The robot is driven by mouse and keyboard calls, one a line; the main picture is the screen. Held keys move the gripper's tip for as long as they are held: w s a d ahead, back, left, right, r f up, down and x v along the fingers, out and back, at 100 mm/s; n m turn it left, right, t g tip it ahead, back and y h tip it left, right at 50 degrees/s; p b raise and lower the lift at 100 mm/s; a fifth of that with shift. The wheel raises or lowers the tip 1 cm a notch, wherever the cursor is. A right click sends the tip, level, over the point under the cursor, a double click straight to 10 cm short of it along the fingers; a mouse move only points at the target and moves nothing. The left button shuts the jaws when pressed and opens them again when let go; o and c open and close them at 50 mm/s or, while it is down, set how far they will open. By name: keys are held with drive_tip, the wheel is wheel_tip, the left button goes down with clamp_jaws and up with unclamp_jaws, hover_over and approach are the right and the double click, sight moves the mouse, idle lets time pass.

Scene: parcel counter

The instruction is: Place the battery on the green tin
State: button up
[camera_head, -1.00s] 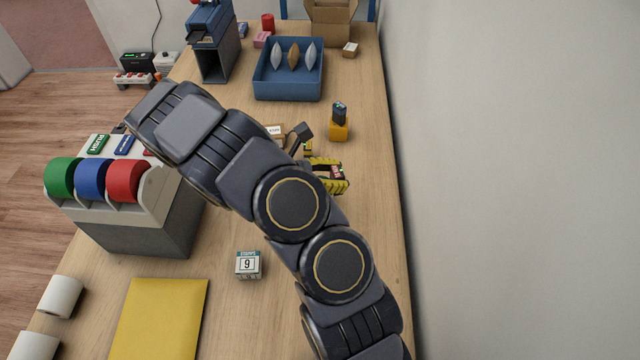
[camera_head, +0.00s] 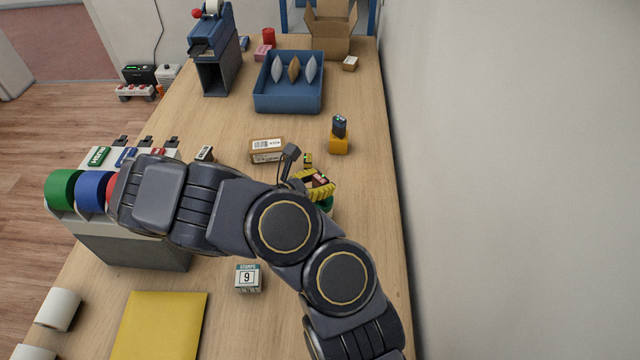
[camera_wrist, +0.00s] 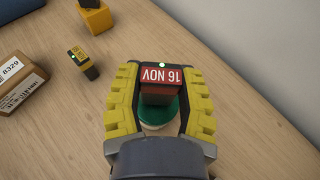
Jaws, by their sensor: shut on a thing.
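My gripper (camera_wrist: 162,92) is shut on a dark red block (camera_wrist: 161,77) with a "16 NOV" label and a green dot. The green tin (camera_wrist: 165,113), a round green thing with a pale lower part, shows below the block. It also shows under the jaws in the head view (camera_head: 327,203). I cannot tell whether block and tin touch. Near the gripper lies a small yellow-and-black piece with a green dot (camera_wrist: 82,60).
A cardboard box with a label (camera_head: 266,150) lies left of the gripper. A blue tray (camera_head: 288,103) with pouches stands at the back. A tape dispenser (camera_head: 130,235), a stamps box (camera_head: 247,279) and a yellow envelope (camera_head: 160,325) are nearer. The wall bounds the right side.

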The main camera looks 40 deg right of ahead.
drive_tip(key=shift+f, duration=0.5)
drive_tip(key=shift+f, duration=0.1)
drive_tip(key=o, duration=1)
